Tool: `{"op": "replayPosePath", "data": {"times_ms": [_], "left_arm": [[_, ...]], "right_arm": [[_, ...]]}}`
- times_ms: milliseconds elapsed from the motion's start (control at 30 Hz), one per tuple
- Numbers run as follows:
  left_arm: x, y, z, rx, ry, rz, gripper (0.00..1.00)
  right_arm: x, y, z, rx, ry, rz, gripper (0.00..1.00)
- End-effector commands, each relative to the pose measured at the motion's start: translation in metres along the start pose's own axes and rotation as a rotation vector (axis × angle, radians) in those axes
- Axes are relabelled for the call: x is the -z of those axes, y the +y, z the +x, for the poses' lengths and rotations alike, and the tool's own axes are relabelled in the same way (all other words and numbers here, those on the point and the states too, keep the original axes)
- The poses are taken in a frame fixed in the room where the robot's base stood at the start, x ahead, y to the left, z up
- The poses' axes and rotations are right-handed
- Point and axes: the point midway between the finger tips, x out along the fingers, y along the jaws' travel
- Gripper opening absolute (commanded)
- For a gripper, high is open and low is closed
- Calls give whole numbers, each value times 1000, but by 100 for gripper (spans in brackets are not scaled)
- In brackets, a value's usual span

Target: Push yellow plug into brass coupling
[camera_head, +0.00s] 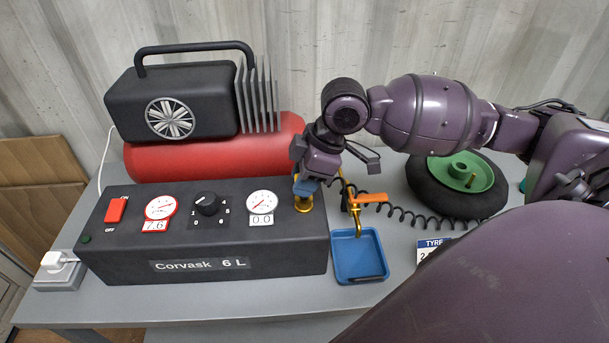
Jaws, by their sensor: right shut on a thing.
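The brass coupling (304,206) stands on the top right end of the black compressor box (205,265). My right gripper (305,188) is directly above the coupling, pointing down, with a blue part at its tip touching or almost touching the brass. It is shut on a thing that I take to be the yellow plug. The plug is mostly hidden by the gripper, and I cannot separate its yellow from the brass or tell how deep it sits. My left gripper is not in view.
A black coiled hose (400,212) runs right from behind the gripper. An orange-handled valve (370,198) with a brass spout stands over a blue tray (347,262). A red tank (215,158) lies behind the box; a green-hubbed wheel (425,188) is at right.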

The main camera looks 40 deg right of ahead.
Motion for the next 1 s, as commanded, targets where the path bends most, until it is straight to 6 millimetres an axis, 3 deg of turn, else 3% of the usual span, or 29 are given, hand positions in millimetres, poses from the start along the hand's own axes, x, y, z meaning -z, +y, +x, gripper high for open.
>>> {"op": "replayPosePath", "data": {"times_ms": [667,1000], "left_arm": [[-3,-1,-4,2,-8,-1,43],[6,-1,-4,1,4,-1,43]], "right_arm": [[0,0,0,0,0,0,11],[0,0,-1,-1,1,1,11]]}}
